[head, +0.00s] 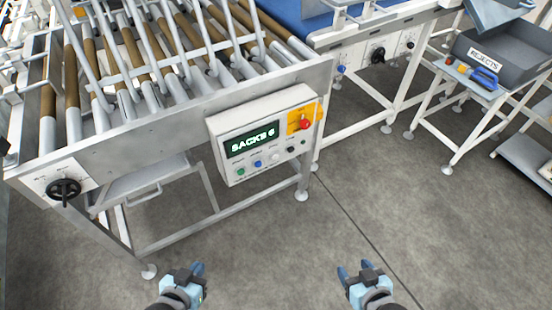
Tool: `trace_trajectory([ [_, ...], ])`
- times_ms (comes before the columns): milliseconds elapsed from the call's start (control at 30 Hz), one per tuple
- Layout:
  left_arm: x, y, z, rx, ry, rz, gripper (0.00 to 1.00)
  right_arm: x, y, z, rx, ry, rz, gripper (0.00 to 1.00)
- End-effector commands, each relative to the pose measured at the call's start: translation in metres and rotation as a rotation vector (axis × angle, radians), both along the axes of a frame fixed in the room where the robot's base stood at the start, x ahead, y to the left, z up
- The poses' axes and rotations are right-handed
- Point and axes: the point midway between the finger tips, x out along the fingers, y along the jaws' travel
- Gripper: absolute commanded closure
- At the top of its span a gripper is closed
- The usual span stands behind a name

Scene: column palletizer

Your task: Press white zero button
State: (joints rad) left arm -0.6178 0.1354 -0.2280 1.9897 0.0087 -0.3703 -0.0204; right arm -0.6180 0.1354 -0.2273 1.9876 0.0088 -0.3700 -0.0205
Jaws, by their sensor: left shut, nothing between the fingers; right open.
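A white control box (262,133) is mounted on the side of the roller conveyor. Its display (252,139) reads "SACKS 6". Below the display is a row of small buttons: a green button (241,171), a blue button (258,164), a white button (274,157) and a black button (291,149). The labels are too small to read. My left gripper (198,268) is shut and empty, below and left of the box. My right gripper (354,268) is open and empty, below and right of the box. Both are apart from the box.
A red emergency-stop knob (305,125) on a yellow plate sits at the box's right. A grey REJECTS bin (505,60) stands far right. The grey floor (275,235) before the box is clear.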

Motion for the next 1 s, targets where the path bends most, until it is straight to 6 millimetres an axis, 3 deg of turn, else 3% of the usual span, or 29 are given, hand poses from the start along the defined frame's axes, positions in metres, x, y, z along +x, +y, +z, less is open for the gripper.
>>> trace_trajectory([
  [967, 0.0003, 0.0010, -0.0002, 0.001, 0.000, 0.002, 1.00, 0.0005, -0.0001, 0.0016, 0.000, -0.003, -0.001, 0.41],
  [1000, 0.0003, 0.0010, -0.0002, 0.001, 0.000, 0.002, 1.00, 0.0005, -0.0001, 0.0016, 0.000, -0.003, -0.001, 0.46],
])
